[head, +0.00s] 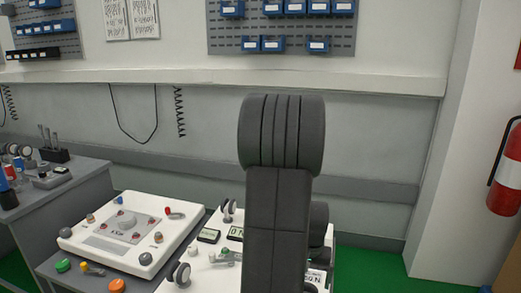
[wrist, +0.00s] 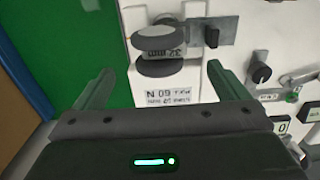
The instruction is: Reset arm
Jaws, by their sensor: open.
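My gripper (wrist: 160,92) shows in the wrist view with its two green-grey fingers spread wide and nothing between them. Past the fingers is a white panel (wrist: 200,65) with a grey round knob (wrist: 163,45), a label reading upside down, and a latch plate. A gap of green floor lies to the left of the panel. In the head view my dark arm stands upright in the middle and hides part of the white panel (head: 180,272) behind it. My gripper's fingers are not visible in the head view.
A second white panel (head: 128,232) with several knobs lies on a grey cart at the left. A grey bench (head: 60,195) holds tools at the far left. A fire extinguisher (head: 507,170) hangs at the right. Blue bins (head: 272,44) hang above a wall ledge. Green floor (head: 375,270) is open at the right.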

